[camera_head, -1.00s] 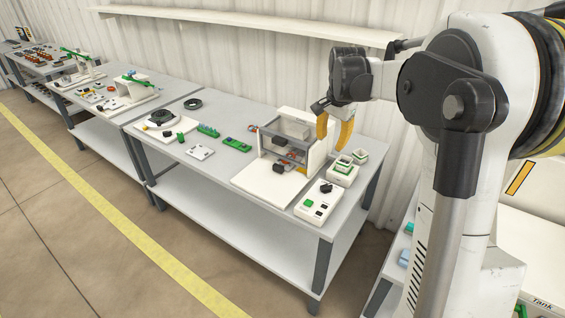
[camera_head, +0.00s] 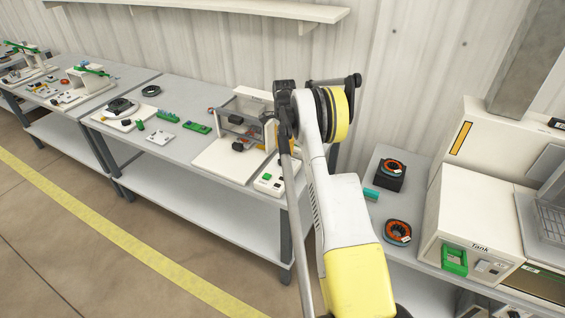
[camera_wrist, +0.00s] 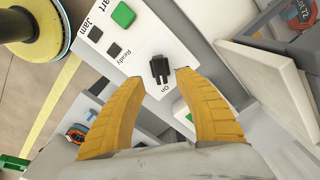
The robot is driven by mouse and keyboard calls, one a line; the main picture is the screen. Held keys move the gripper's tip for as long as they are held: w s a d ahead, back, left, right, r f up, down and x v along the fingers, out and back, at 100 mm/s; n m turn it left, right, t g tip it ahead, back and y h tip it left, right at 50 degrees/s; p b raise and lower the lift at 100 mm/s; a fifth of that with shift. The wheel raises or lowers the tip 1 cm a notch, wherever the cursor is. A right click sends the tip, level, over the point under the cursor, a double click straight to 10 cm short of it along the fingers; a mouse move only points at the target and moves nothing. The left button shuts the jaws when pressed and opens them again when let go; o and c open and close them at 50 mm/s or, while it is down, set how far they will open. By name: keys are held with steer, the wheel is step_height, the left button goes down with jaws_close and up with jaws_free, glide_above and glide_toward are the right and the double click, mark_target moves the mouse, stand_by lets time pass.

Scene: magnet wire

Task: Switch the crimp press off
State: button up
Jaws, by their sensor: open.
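The crimp press (camera_head: 226,162) stands on the near end of the grey bench in the head view, with a clear guard and a white base. Its white control box (camera_head: 262,185) sits in front, partly hidden by my arm. In the wrist view the control box panel (camera_wrist: 147,40) carries a black switch (camera_wrist: 159,68) with an "On" label by its near end. A green button (camera_wrist: 123,14) is on the same panel. My gripper (camera_wrist: 159,76) is open, its yellow fingertips on either side of the switch, with nothing held. Whether they touch it I cannot tell.
Two dark square indicators (camera_wrist: 114,50) marked Ready and Jam are on the panel. The press body (camera_wrist: 225,25) is close to the right finger. A side table with coils (camera_head: 398,232) and a Tank unit (camera_head: 470,235) stands right of my arm.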

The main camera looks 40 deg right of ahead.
mark_target(284, 159)
step_height(284, 159, down, 5)
steer(key=shift+f+b, duration=0.15)
steer(key=shift+b, duration=0.55)
jaws_close()
